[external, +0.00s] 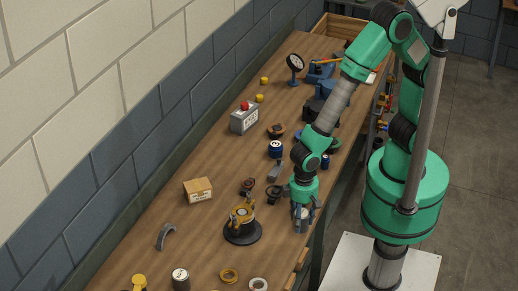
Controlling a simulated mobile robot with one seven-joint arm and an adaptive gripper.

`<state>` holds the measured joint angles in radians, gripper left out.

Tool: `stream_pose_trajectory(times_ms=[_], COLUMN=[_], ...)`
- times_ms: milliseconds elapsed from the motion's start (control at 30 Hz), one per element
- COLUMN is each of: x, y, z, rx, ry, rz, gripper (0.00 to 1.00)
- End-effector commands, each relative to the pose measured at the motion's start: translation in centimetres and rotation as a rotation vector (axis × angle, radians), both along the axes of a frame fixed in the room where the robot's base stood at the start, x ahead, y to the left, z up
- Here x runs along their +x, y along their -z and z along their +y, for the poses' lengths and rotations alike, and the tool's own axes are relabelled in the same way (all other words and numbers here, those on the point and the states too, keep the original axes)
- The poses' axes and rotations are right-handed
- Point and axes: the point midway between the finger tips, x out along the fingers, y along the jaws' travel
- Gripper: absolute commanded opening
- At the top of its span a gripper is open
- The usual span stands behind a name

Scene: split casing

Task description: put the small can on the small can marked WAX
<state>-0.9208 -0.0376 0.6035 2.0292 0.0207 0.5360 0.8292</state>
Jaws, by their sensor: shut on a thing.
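My gripper (303,222) points down near the right edge of the workbench. It is shut on a small can (301,213), mostly hidden between the fingers; its pale top shows. Whether it touches the bench cannot be told. A dark small can with a white top label (181,275) stands upright at the front, left of and nearer than my gripper. A blue small can with a white top (276,147) stands further back, behind my gripper. The lettering on both is too small to read, so I cannot tell which says WAX.
A black-based brass fixture (242,226) stands just left of my gripper. A cardboard box (198,190), a grey curved piece (166,237), a brass ring (229,275) and a pale ring (258,284) lie around it. A grey box with a red button (244,118) stands further back.

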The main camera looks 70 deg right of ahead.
Motion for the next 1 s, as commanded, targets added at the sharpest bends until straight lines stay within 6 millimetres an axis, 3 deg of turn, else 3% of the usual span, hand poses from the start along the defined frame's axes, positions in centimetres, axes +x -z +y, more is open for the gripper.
stream_pose_trajectory(times_ms=[400, 1000], x=[4.8, 11.3], y=[-3.0, -5.4], z=[6.2, 14.4], rx=[-0.002, -0.006], ry=[-0.027, -0.066], rz=[0.001, 0.004], gripper=[0.11, 0.11])
